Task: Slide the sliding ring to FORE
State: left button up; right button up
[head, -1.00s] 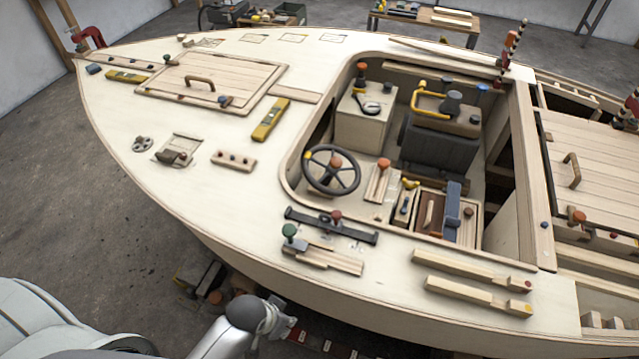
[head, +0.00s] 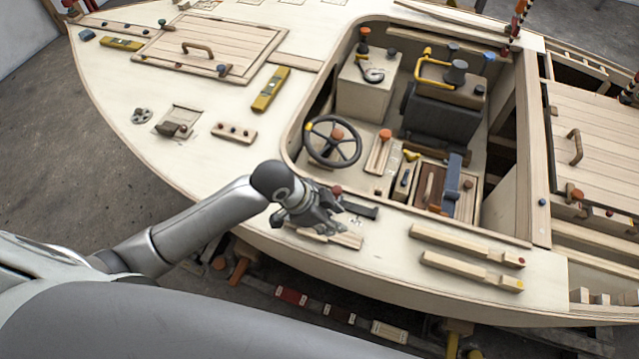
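A dark rail (head: 365,211) lies on the pale deck in front of the steering wheel. A small red-brown knob (head: 337,190) shows on it, which may belong to the sliding ring; the ring itself I cannot make out clearly. My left gripper (head: 325,219) is over the left part of the rail and the wooden slide piece (head: 347,239) beside it, hiding much of both. Its dark fingers point down and to the right. I cannot tell whether they are open or touching anything. Small white labels by the rail are too small to read. My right gripper is out of view.
The steering wheel (head: 333,141) stands just behind the rail at the cockpit edge. Two wooden bars (head: 467,244) lie on the deck to the right. A block with small knobs (head: 234,132) and a yellow level (head: 271,90) lie to the left. Deck between them is clear.

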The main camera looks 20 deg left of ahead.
pick_arm(q)
jog(key=w+a+r+m+g, duration=0.1)
jog(key=w+a+r+m, duration=0.4)
jog(key=w+a, duration=0.4)
jog(key=shift+n+y, duration=0.4)
jog(key=shift+n, duration=0.1)
jog(key=p+x, duration=0.1)
jog(key=x, duration=0.2)
jog(key=p+x, duration=0.1)
jog(key=x, duration=0.2)
jog(key=s+p+x, duration=0.1)
jog(key=x, duration=0.2)
jog(key=shift+s, duration=0.1)
grip_shut()
